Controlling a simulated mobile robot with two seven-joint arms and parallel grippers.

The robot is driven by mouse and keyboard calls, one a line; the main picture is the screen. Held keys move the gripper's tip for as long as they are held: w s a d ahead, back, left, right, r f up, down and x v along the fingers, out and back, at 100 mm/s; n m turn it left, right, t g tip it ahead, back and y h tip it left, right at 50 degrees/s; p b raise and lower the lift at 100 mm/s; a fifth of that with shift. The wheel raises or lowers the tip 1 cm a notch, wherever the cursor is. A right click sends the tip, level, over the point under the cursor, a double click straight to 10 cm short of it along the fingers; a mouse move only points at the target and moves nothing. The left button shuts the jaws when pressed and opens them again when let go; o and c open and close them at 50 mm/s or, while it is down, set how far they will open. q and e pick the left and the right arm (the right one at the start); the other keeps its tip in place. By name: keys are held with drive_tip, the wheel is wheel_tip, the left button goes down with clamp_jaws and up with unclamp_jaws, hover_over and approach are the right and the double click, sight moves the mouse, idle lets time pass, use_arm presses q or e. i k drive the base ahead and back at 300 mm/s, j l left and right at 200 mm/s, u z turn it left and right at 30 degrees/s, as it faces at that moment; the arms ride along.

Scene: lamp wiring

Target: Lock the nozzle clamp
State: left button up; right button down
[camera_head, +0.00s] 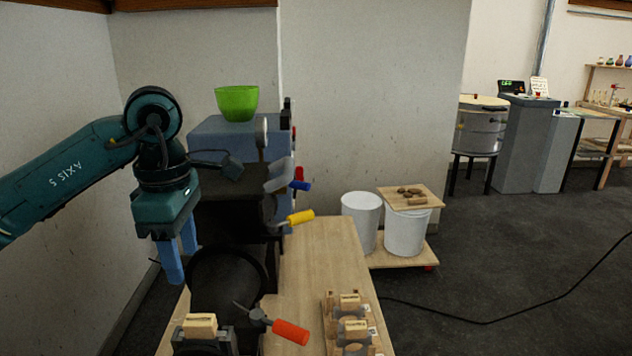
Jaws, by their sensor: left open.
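A grey-blue machine (212,140) stands at the back of a wooden table, with a dark round barrel or nozzle (228,285) at its front. Levers on its right side have a yellow handle (300,217), a blue handle (299,186) and a red handle (299,172). A lever with an orange-red handle (290,331) sits low at the front, angled down to the right. I cannot tell which lever is the nozzle clamp. My left gripper (181,262) is open, blue fingers pointing down, left of the barrel and apart from the handles. My right gripper is not in view.
A green bowl (237,103) sits on the machine. Wooden blocks (353,327) lie at the table's right front, and another block (200,325) at front left. White buckets (361,217) stand behind the table. The wooden tabletop (315,262) is bare right of the barrel.

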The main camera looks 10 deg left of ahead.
sight(290, 330)
drive_tip(key=k+l, duration=0.8)
